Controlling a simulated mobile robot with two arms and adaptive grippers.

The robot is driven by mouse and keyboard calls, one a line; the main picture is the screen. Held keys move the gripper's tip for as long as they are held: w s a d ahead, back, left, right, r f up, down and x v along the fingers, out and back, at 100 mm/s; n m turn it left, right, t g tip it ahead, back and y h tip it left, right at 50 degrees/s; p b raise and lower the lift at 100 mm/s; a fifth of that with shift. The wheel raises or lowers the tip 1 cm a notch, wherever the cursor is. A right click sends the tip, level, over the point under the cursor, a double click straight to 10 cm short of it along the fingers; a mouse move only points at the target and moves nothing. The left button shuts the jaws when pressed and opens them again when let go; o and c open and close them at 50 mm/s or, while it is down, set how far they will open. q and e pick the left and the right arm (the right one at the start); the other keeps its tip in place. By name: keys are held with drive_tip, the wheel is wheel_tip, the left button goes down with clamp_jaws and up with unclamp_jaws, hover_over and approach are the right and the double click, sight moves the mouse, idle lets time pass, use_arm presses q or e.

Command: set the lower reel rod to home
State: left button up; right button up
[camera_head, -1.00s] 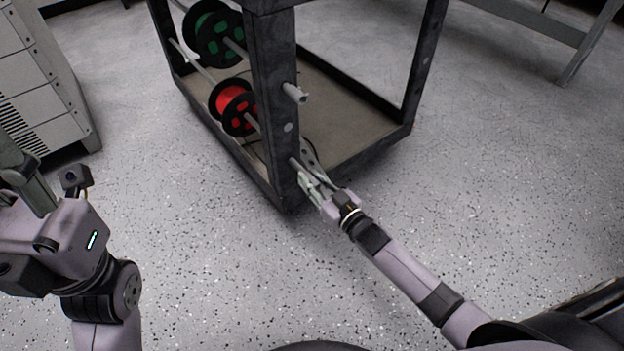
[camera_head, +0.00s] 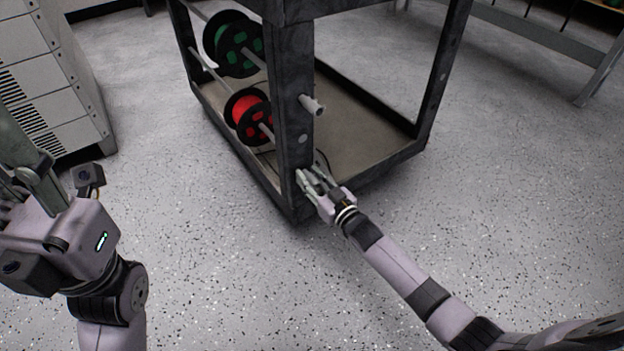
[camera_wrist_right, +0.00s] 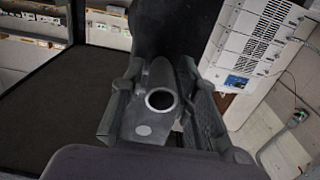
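The lower reel rod (camera_head: 265,130) carries the red reel (camera_head: 248,112) and runs to the near post (camera_head: 290,95) of the dark cart. In the right wrist view the rod's hollow round end (camera_wrist_right: 160,98) points at the camera. My right gripper (camera_head: 310,177) is low at that post. Its two fingers stand on either side of the rod end, with gaps visible, so it looks open around it. The gripper hides the rod end in the head view. My left gripper (camera_head: 32,165) is raised at the left edge, away from the cart; its fingertips are unclear.
An upper rod (camera_head: 312,105) with a green reel (camera_head: 235,45) sticks out through the same post above my right gripper. A grey cabinet (camera_head: 50,85) stands at the left, a bench (camera_head: 540,40) at the back right. The speckled floor in front is clear.

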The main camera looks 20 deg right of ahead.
drive_tip(key=shift+o, duration=1.1)
drive_tip(key=shift+s, duration=0.1)
drive_tip(key=shift+s+d+f, duration=0.1)
drive_tip(key=shift+s, duration=0.15)
drive_tip(key=v, duration=1.1)
drive_tip(key=shift+s, duration=0.25)
